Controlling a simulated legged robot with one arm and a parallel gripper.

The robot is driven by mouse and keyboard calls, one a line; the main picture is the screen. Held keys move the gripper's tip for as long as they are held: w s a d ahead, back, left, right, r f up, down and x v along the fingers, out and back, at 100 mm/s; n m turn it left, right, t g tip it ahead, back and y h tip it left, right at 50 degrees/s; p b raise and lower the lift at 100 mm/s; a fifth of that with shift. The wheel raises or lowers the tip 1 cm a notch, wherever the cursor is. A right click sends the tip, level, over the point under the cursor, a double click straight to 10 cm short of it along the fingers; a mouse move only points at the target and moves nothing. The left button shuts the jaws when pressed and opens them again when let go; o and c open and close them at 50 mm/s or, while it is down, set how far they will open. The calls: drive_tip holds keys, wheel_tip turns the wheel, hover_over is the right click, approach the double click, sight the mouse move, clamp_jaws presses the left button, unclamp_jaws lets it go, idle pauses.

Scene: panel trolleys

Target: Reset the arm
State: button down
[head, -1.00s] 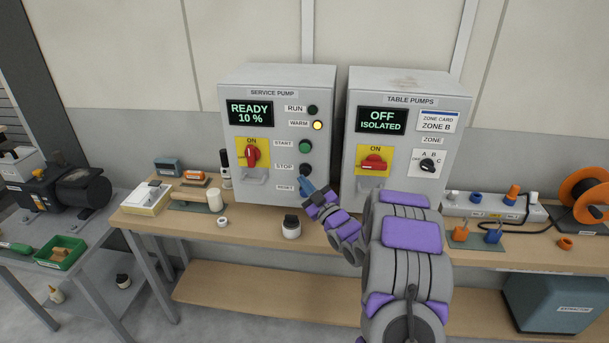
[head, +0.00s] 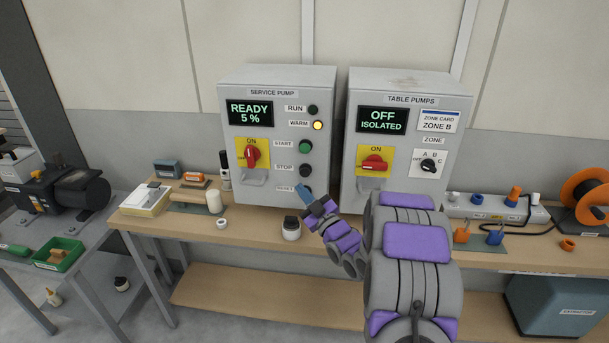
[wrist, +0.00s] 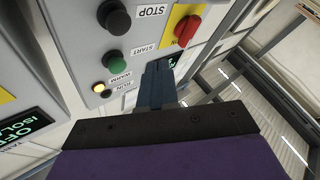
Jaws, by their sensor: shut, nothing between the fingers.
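My gripper (head: 301,190) is shut and empty, its blue fingers held in front of the lower right part of the service pump panel (head: 320,160), beside the RESET label (head: 285,188). The fingers partly hide the RESET button; I cannot tell whether they touch it. The panel display (head: 250,113) reads READY 5 %, and the WARM lamp (head: 318,126) is lit yellow. In the wrist view the closed fingers (wrist: 158,82) point past the green START button (wrist: 115,61) and black STOP button (wrist: 114,18).
The table pumps panel (head: 411,92) stands close on the right, its display reading OFF ISOLATED. Orange and blue padlocks, a power strip (head: 480,208) and a cable reel (head: 587,203) are on the right.

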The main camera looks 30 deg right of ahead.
drive_tip(key=shift+a, duration=0.1)
drive_tip(key=s+a+m+g+h, duration=0.1)
drive_tip(key=s+a+g, duration=0.5)
drive_tip(key=s, duration=1)
drive_tip(key=s+a+m+g+h, duration=0.1)
drive_tip(key=s+a+m+g, duration=0.3)
drive_tip(key=s+g, duration=0.5)
drive_tip(key=s+a+m+g+h, duration=0.1)
drive_tip(key=s+a+g, duration=0.7)
drive_tip(key=s, duration=1.4)
drive_tip(key=shift+s+a+f+m, duration=0.3)
drive_tip(key=shift+s+a+m, duration=0.1)
drive_tip(key=shift+m, duration=0.3)
